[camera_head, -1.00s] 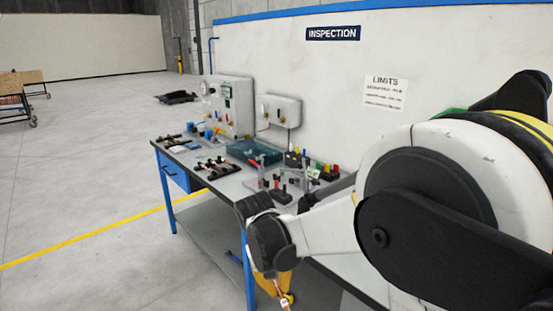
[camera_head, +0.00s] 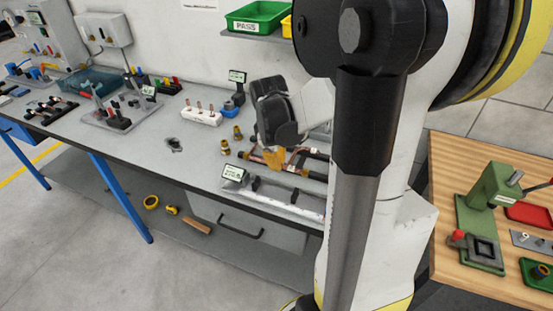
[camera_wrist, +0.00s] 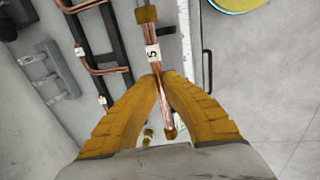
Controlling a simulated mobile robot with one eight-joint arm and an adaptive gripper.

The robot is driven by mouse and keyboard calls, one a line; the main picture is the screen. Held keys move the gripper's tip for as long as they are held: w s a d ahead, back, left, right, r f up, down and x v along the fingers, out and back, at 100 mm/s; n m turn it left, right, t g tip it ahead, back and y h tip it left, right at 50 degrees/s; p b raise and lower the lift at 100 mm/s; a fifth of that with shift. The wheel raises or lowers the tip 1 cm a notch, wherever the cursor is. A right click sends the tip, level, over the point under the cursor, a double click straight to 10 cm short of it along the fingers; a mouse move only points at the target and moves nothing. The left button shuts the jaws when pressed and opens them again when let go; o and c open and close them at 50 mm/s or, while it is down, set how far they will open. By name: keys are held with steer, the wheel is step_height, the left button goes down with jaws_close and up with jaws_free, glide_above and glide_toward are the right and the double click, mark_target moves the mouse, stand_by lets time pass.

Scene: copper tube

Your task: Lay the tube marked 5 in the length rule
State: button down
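The copper tube (camera_wrist: 152,54) with a white label reading 5 runs between my gripper's (camera_wrist: 161,78) yellow fingertips in the wrist view, which appear shut on it. Its lower end shows between the fingers, and a brass-coloured fitting sits near its upper end. In the head view my gripper (camera_head: 275,158) is over the bench, and I cannot clearly separate the held tube from those behind it. The length rule (camera_head: 275,198) looks like the long pale bar along the bench's front edge, with a small display at its left end. A graduated white strip (camera_wrist: 185,35) lies right of the tube in the wrist view.
A black-barred rack (camera_wrist: 107,38) with other copper tubes is left of the held tube. Brass fittings (camera_head: 231,141), a white block with upright pieces (camera_head: 201,115) and a blue device (camera_head: 234,98) stand behind. A wooden table (camera_head: 447,265) with a green press is at right.

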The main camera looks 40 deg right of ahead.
stand_by(0.3)
steer(key=shift+s+f+b, duration=0.1)
steer(key=shift+f+b, duration=0.3)
step_height(320, 180, down, 9)
steer(key=b, duration=0.7)
steer(key=shift+r, duration=0.2)
steer(key=shift+f+b, duration=0.35)
steer(key=shift+f, duration=0.05)
steer(key=c, duration=2.2)
jaws_free()
steer(key=o, duration=0.4)
steer(key=shift+o, duration=0.2)
